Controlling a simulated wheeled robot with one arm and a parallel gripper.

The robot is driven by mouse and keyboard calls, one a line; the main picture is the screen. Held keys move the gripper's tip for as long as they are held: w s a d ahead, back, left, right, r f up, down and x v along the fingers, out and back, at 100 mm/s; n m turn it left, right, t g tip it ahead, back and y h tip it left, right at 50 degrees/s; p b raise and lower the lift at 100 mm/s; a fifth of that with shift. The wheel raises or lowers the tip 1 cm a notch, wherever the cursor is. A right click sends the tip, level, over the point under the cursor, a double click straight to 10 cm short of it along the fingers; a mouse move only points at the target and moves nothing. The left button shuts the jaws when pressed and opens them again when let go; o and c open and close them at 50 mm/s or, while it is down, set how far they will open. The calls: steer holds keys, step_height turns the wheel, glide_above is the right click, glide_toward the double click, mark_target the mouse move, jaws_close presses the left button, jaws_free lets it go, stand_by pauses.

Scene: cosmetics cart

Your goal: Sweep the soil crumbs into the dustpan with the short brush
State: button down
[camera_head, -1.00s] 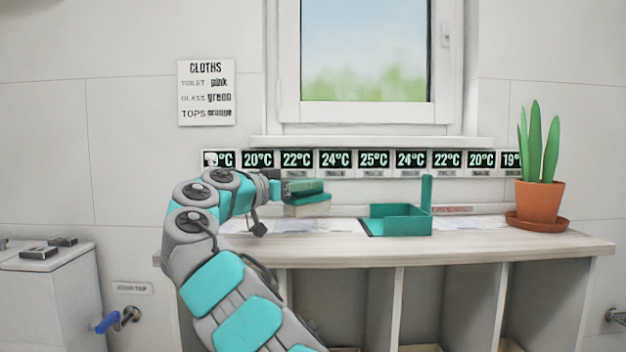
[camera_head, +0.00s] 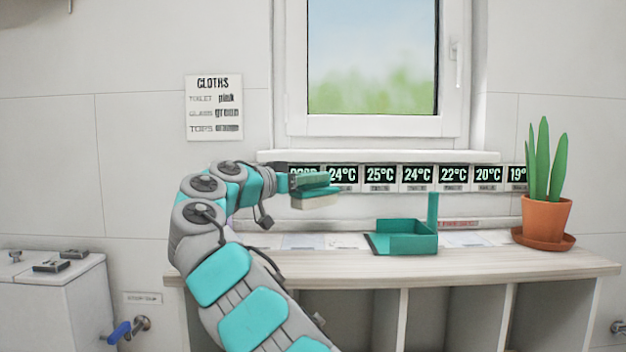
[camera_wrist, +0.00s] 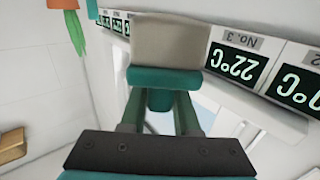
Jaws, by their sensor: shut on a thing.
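My gripper (camera_head: 300,181) is shut on the short brush (camera_head: 318,200), which has a green back and pale bristles. The brush is held above the left part of the counter, with its bristles down and clear of the surface. In the wrist view the brush (camera_wrist: 168,40) sits across the fingertips of my gripper (camera_wrist: 160,102). The green dustpan (camera_head: 408,244) stands on the counter to the right of the brush, with its handle upright at its right side. I cannot make out any soil crumbs at this size.
A potted plant (camera_head: 546,216) on a saucer stands at the counter's right end. A row of temperature displays (camera_head: 412,178) runs along the wall behind, under the window sill (camera_head: 375,156). Flat printed sheets lie on the counter (camera_head: 480,262). A white cabinet (camera_head: 50,290) is at the lower left.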

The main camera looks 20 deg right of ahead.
steer(key=shift+r, duration=0.15)
steer(key=shift+r+p, duration=1)
steer(key=shift+r, duration=0.45)
